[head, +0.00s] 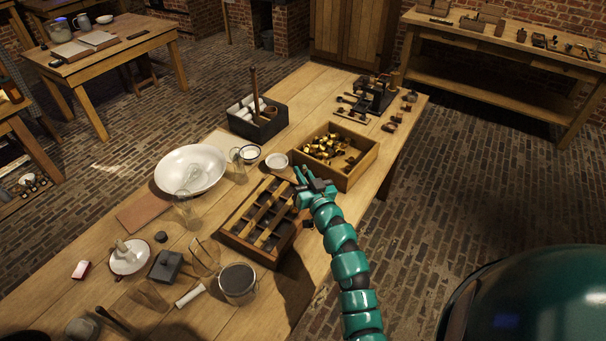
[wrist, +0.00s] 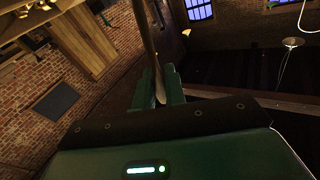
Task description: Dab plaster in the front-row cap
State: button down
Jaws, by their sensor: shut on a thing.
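My gripper (head: 302,176) is over the table, above the right end of a dark wooden rack (head: 238,240) with brass strips across it. In the wrist view, my gripper's green fingers (wrist: 160,82) are shut on a thin, flat, pale tool (wrist: 149,45), perhaps a spatula. I cannot make out the tool in the head view, or whether it carries plaster. White plaster-like material shows on a white dish (head: 137,262) at the front left. The arm and gripper partly cover the rack's right end. I cannot pick out the front-row cap.
A wooden box of brass parts (head: 366,171) stands just beyond my gripper. A large white bowl (head: 172,178), glass jars, a small white dish (head: 276,160) and a dark-topped jar (head: 238,282) stand around the rack. A dark box (head: 271,128) with an upright handle stands behind.

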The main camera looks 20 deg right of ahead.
jog(key=shift+f+b, duration=1.5)
jog(key=shift+b, duration=0.2)
dwell(1.2)
dwell(0.9)
